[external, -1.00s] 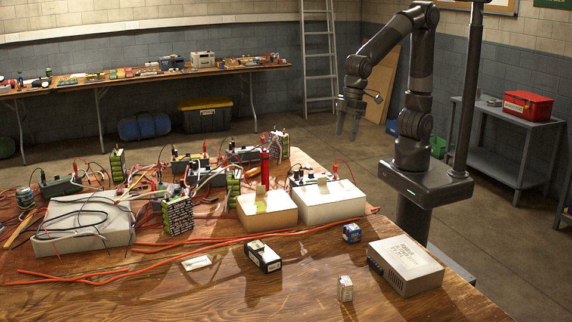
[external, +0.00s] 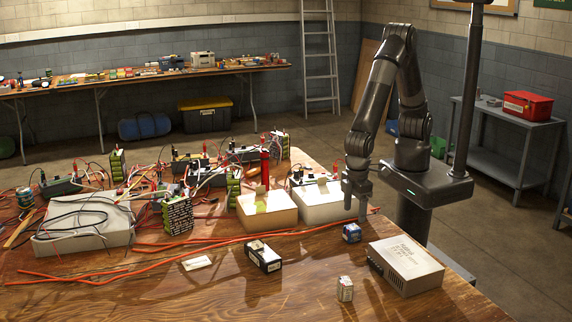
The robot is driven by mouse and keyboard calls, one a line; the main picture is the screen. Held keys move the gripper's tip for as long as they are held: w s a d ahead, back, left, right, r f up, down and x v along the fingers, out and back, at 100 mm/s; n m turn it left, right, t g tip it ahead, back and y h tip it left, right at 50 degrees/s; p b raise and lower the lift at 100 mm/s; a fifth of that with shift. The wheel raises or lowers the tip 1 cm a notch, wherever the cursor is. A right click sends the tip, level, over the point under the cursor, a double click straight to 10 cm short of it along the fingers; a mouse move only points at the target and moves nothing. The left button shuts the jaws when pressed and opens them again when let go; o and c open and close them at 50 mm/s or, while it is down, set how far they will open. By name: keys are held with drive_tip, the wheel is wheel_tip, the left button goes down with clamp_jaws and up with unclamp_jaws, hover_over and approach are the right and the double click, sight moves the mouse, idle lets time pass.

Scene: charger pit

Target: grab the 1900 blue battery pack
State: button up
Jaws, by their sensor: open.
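A small blue battery pack (external: 352,233) with a pale label lies on the wooden table near its right edge. Any number on it is too small to read. My gripper (external: 361,212) points down, just above and behind the blue pack in this view. Its jaws are open and look empty. The fingertips appear close to the pack but apart from it.
A grey power supply box (external: 405,263) lies right of the pack. A small pale battery (external: 345,289) stands in front, and a black battery (external: 263,256) lies left. A white box (external: 328,205) and orange cable (external: 250,240) are close behind. The front table is mostly bare.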

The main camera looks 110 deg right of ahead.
sight(352, 227)
drive_tip(key=f, duration=0.7)
drive_tip(key=shift+d+f, duration=0.2)
drive_tip(key=shift+d, duration=0.05)
drive_tip(key=shift+c, duration=0.2)
drive_tip(key=c, duration=1.2)
drive_tip(key=shift+r, duration=0.1)
